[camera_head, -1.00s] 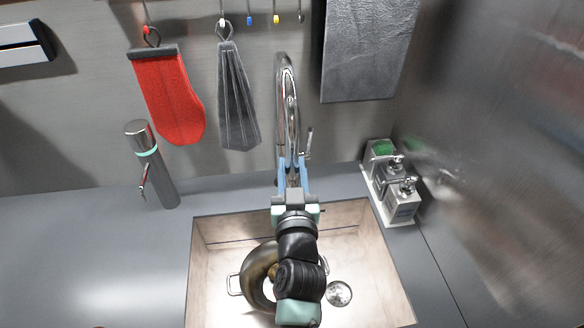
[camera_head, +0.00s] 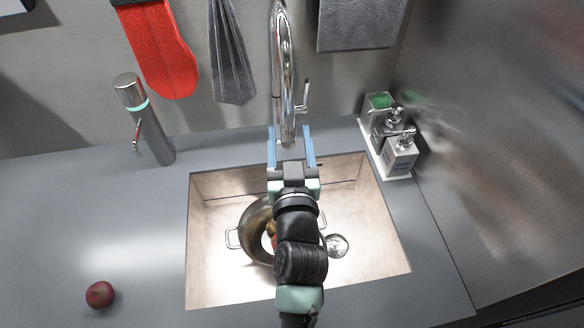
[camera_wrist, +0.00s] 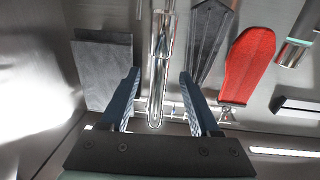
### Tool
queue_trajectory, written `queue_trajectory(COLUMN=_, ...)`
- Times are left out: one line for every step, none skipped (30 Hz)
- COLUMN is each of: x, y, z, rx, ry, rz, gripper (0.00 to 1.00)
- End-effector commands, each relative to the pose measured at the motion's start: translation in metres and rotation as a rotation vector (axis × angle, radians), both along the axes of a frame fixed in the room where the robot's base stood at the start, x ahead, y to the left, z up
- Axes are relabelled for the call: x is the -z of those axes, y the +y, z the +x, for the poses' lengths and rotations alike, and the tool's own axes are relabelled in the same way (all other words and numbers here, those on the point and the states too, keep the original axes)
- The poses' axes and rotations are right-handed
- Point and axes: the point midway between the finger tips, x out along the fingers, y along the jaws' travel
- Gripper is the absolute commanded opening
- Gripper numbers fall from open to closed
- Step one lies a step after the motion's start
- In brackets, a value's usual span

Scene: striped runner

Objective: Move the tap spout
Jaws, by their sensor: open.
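The tap spout (camera_head: 285,70) is a tall, shiny chrome gooseneck behind the sink, and its free end hangs down toward my arm. My gripper (camera_head: 290,132) is open, with its two blue fingers on either side of the spout's lower end. In the wrist view the spout (camera_wrist: 161,60) runs down between the spread fingers (camera_wrist: 160,90), with a visible gap on each side. I see no finger pressed on it. A small lever (camera_head: 306,98) stands right of the spout. The tap's base is partly hidden.
The sink (camera_head: 205,285) holds a metal pot (camera_head: 251,222), partly hidden by my arm. Soap dispensers (camera_head: 400,155) stand at the right, a steel flask-like cylinder (camera_head: 150,130) at the left. An apple (camera_head: 100,294) lies on the counter. A red mitt (camera_head: 160,55) and grey cloth (camera_head: 231,60) hang behind.

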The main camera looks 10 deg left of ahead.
Motion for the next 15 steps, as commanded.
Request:
queue_trajectory(x=0.004, y=-0.002, z=-0.011, rx=0.002, ry=0.001, rz=-0.001, gripper=0.63)
queue_trajectory(x=0.004, y=-0.003, z=-0.017, rx=0.002, ry=0.001, rz=-0.002, gripper=0.63)
queue_trajectory(x=0.004, y=-0.005, z=-0.024, rx=0.001, ry=0.001, rz=-0.002, gripper=0.63)
queue_trajectory(x=0.004, y=-0.005, z=-0.030, rx=0.001, ry=0.001, rz=-0.002, gripper=0.63)
queue_trajectory(x=0.004, y=-0.006, z=-0.035, rx=0.002, ry=0.001, rz=-0.002, gripper=0.63)
queue_trajectory(x=0.004, y=-0.008, z=-0.042, rx=0.002, ry=0.000, rz=-0.001, gripper=0.63)
queue_trajectory(x=0.004, y=-0.008, z=-0.047, rx=0.002, ry=0.001, rz=-0.001, gripper=0.63)
queue_trajectory(x=0.003, y=-0.009, z=-0.051, rx=0.001, ry=0.000, rz=-0.001, gripper=0.63)
queue_trajectory(x=0.003, y=-0.010, z=-0.057, rx=0.001, ry=0.001, rz=-0.001, gripper=0.63)
queue_trajectory(x=0.003, y=-0.010, z=-0.061, rx=0.001, ry=0.001, rz=-0.001, gripper=0.63)
queue_trajectory(x=0.003, y=-0.011, z=-0.064, rx=0.001, ry=0.001, rz=-0.001, gripper=0.63)
queue_trajectory(x=0.002, y=-0.011, z=-0.068, rx=0.000, ry=0.001, rz=0.000, gripper=0.63)
queue_trajectory(x=0.002, y=-0.012, z=-0.070, rx=0.000, ry=0.000, rz=0.000, gripper=0.63)
queue_trajectory(x=0.001, y=-0.012, z=-0.072, rx=0.000, ry=0.000, rz=0.000, gripper=0.63)
queue_trajectory(x=0.001, y=-0.012, z=-0.074, rx=0.000, ry=0.000, rz=0.000, gripper=0.63)
